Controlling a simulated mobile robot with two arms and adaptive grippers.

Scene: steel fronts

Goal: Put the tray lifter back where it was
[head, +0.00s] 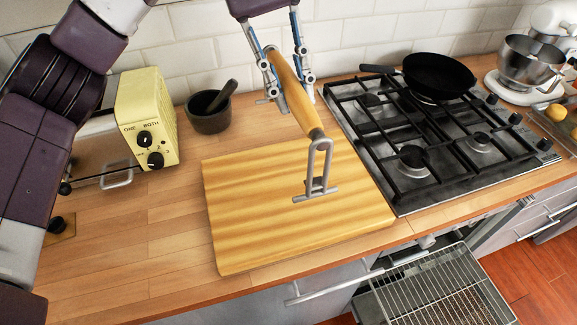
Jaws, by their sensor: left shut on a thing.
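The tray lifter (294,92) has a long wooden handle and a grey metal head (318,178). My left gripper (288,82) comes in from the top of the head view and is shut on the wooden handle near its upper end. The handle slants down and to the right. The metal head shows in front of the wooden cutting board (240,235); I cannot tell whether it touches the board. My right gripper is not in view.
A yellow toaster (150,110) and a dark mortar with pestle (209,112) stand left and behind the board. The gas hob (400,190) with a black frying pan (438,74) is at right, the mixer (524,62) beyond. A wire rack (440,292) sticks out below the counter.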

